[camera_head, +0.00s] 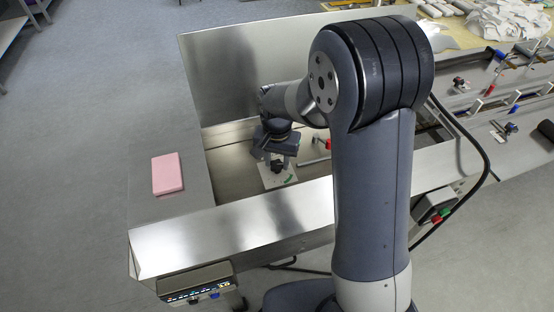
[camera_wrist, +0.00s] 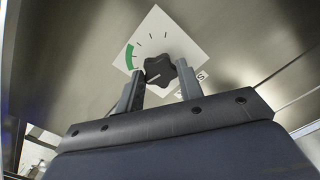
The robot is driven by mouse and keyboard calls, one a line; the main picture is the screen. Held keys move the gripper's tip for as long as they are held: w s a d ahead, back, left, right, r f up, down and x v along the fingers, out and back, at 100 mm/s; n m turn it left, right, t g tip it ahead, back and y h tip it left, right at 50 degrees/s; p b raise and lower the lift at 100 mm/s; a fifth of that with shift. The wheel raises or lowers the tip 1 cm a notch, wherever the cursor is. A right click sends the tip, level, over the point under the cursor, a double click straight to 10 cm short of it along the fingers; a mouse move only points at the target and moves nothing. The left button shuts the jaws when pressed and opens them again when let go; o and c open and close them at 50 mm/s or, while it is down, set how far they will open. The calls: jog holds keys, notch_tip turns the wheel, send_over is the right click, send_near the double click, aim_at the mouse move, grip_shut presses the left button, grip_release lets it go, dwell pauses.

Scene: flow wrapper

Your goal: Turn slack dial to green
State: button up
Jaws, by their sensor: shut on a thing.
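The slack dial (camera_wrist: 160,72) is a black lobed knob on a white plate (camera_wrist: 180,40) with tick marks and a green arc (camera_wrist: 130,57). In the wrist view a pale line on the knob points to the lower left, below the green arc. My gripper (camera_wrist: 161,68) has one finger on each side of the knob and is shut on it. In the head view the plate (camera_head: 268,180) lies in the metal machine bed, with the knob (camera_head: 277,167) under my gripper (camera_head: 278,160). The fingers partly cover the knob's edges.
The metal bed has a front wall (camera_head: 230,222) and a tall upright back panel (camera_head: 240,75). A pink block (camera_head: 168,174) lies on the left ledge. A red-tipped rod (camera_head: 316,160) is right of the plate. A control box (camera_head: 195,285) hangs at the front.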

aim_at(277, 164)
jog(key=m, duration=0.4)
jog(key=shift+m, duration=1.9)
jog(key=shift+w, duration=0.1)
jog(key=o, duration=1)
jog(key=shift+r, duration=0.15)
notch_tip(277, 164, up, 11)
jog(key=shift+f, duration=0.2)
